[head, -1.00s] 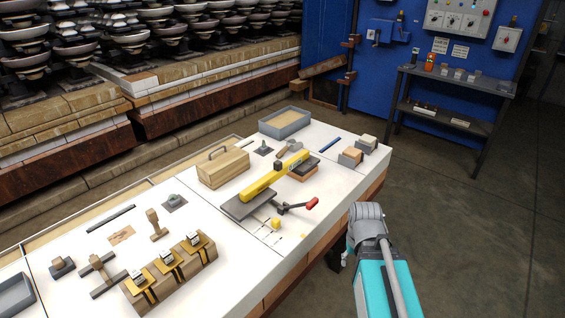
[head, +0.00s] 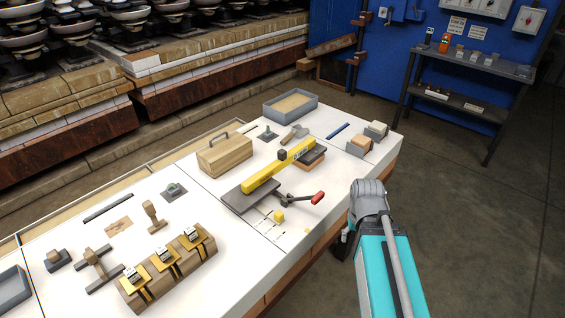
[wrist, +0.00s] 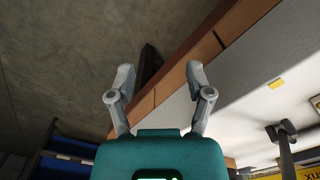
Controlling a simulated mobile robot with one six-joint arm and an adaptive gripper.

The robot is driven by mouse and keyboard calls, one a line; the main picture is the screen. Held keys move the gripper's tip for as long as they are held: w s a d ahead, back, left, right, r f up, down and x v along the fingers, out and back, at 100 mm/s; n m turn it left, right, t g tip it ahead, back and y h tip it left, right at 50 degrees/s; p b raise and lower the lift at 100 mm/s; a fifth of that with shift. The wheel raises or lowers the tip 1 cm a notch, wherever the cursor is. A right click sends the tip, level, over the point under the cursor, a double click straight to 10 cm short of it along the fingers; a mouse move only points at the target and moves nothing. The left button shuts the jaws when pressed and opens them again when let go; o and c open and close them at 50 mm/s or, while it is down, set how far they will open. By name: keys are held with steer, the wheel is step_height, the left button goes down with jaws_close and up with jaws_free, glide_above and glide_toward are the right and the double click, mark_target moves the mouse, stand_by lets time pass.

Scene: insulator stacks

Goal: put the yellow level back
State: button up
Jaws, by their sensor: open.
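The yellow level (head: 266,178) is a long yellow bar lying slantwise on the white table. Its near end is over a dark grey plate (head: 238,203) and its far end by a dark-topped wooden block (head: 309,162). A small dark block (head: 282,155) shows at its middle. Part of the level also shows at the lower right edge of the wrist view (wrist: 308,173). My gripper (wrist: 160,75) is open and empty, its two fingers apart over the table's edge and the floor. It is off to one side of the level. In the head view my arm mostly hides it.
A red-handled clamp (head: 317,198) and a small yellow cube (head: 279,216) lie near the level. A wooden box with a handle (head: 224,157) stands left of it, a grey tray (head: 291,104) behind.

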step_height(320, 180, up, 16)
steer(key=w+p, duration=0.2)
steer(key=p, duration=1.4)
step_height(320, 180, up, 8)
steer(key=m+p, duration=0.8)
glide_above(282, 150)
steer(key=shift+s+f, duration=0.1)
steer(key=shift+f+b, duration=0.15)
steer(key=shift+b, duration=0.15)
step_height(282, 150, down, 8)
steer(key=b, duration=0.8)
steer(key=shift+f, duration=0.2)
